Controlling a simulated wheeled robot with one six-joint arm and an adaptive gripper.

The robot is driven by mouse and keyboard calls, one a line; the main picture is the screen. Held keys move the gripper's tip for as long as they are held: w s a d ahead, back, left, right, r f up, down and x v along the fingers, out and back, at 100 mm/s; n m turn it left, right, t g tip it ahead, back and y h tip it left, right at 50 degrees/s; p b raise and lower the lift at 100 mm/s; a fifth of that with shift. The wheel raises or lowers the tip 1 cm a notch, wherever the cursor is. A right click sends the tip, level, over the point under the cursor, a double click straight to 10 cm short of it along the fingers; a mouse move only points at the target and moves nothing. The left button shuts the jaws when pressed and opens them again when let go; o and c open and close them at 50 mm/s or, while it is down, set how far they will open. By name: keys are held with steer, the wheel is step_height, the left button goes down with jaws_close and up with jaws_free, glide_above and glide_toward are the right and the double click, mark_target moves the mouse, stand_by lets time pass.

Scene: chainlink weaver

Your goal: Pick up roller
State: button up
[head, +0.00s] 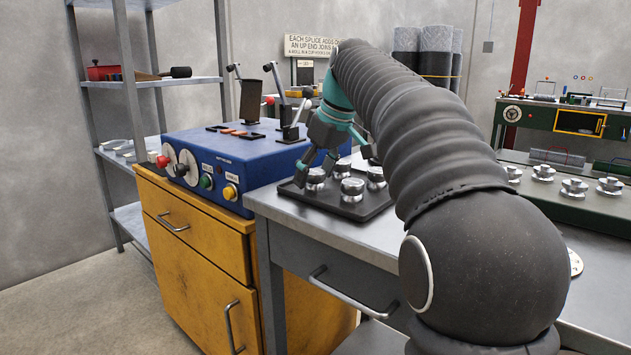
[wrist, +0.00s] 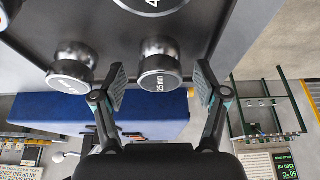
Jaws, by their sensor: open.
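Several silver metal rollers stand upright on a black tray (head: 352,212) on the grey bench. My gripper (head: 315,172) is open, with its fingers pointing down at the tray's left end. One roller (wrist: 160,72), its label reading about "5 mm" with the first digit unclear, stands between the two open finger pads in the wrist view. I cannot tell whether the pads touch it. Another roller (wrist: 71,66) stands just outside the left finger in that view. A third roller (wrist: 150,6) is cut off at the top edge. The front roller (head: 352,189) shows clearly in the head view.
A blue machine (head: 235,160) with knobs and levers stands on a yellow cabinet (head: 185,235), close to the left of my gripper. A grey metal shelf (head: 135,80) is behind it. More rollers (head: 575,188) stand on a green bench at right. The bench front is clear.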

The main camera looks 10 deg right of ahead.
mark_target(315, 171)
jaws_close()
steer(key=shift+r, duration=5)
